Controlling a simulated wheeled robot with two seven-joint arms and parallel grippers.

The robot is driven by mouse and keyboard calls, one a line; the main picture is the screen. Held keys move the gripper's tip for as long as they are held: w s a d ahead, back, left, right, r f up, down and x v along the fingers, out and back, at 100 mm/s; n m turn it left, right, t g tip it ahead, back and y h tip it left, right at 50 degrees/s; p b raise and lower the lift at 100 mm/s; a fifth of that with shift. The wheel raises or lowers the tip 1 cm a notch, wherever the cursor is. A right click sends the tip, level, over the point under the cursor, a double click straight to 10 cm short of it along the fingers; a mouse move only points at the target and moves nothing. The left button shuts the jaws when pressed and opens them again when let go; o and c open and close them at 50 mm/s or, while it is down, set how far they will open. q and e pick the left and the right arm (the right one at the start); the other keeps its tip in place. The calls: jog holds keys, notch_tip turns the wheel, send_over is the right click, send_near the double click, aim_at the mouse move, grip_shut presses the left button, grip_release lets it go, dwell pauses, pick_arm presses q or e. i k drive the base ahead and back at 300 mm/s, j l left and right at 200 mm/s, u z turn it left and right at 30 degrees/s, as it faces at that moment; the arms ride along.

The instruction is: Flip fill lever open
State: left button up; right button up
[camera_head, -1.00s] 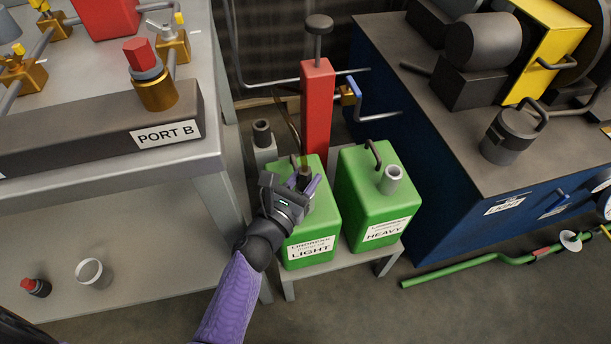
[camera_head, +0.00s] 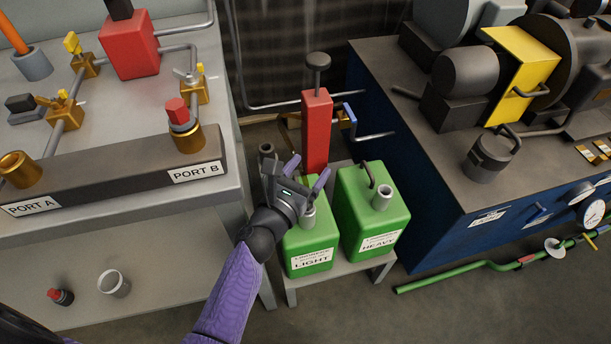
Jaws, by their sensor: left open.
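No lever is labelled as the fill lever. A blue-handled lever (camera_head: 350,115) sits on a brass valve (camera_head: 343,119) beside the red post (camera_head: 316,135). My left gripper (camera_head: 308,172) is open and empty, in front of the red post's lower part and above the back of the green LIGHT can (camera_head: 308,251). It is apart from the blue lever, below and left of it in the picture. The gripper and wrist hide part of the LIGHT can's top. My right gripper is not in view.
The green HEAVY can (camera_head: 372,215) stands beside the LIGHT can on a low grey stand (camera_head: 340,267). A PORT B bench (camera_head: 232,191) is at left, with a cup (camera_head: 114,284) below. A blue cabinet (camera_head: 437,198) with machinery on top bounds the right; a green pipe (camera_head: 455,277) runs before it.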

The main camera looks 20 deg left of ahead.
aim_at(346, 109)
jog(key=k+l, duration=0.85)
